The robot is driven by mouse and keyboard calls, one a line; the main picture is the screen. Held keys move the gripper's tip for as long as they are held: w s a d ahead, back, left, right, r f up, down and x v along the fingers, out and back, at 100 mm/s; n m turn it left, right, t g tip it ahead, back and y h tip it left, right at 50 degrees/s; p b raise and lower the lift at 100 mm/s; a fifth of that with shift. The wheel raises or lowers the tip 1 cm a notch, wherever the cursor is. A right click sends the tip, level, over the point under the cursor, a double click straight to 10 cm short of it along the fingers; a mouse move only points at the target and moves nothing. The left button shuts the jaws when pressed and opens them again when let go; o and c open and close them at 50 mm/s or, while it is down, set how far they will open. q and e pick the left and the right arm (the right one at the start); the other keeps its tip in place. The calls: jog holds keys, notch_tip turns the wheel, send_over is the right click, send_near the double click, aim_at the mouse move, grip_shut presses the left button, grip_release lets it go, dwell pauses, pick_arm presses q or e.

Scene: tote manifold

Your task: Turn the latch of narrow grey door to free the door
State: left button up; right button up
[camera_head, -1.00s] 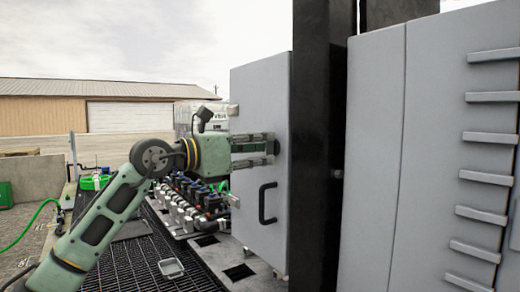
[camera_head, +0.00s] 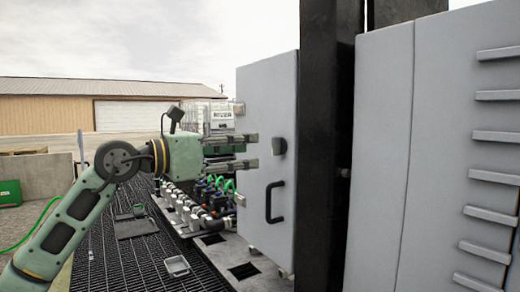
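The narrow grey door (camera_head: 262,205) stands upright left of a black post, with a black pull handle (camera_head: 274,202) on its face. A small dark latch (camera_head: 279,146) sits on the door above the handle, near the post. My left gripper (camera_head: 256,151) is in front of the door, left of the latch. Its two fingers are spread one above the other with a gap between them, and nothing is held. The fingertips end short of the latch. My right gripper is not in view.
A black post (camera_head: 328,150) stands right of the door, then a large grey cabinet (camera_head: 430,150) with several ledges. A row of valves and fittings (camera_head: 200,205) lies below my arm. A small tray (camera_head: 176,266) lies on the dark grating (camera_head: 130,260).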

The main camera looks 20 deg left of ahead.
pick_arm(q)
jog(key=v, duration=0.5)
jog(key=shift+d, duration=0.1)
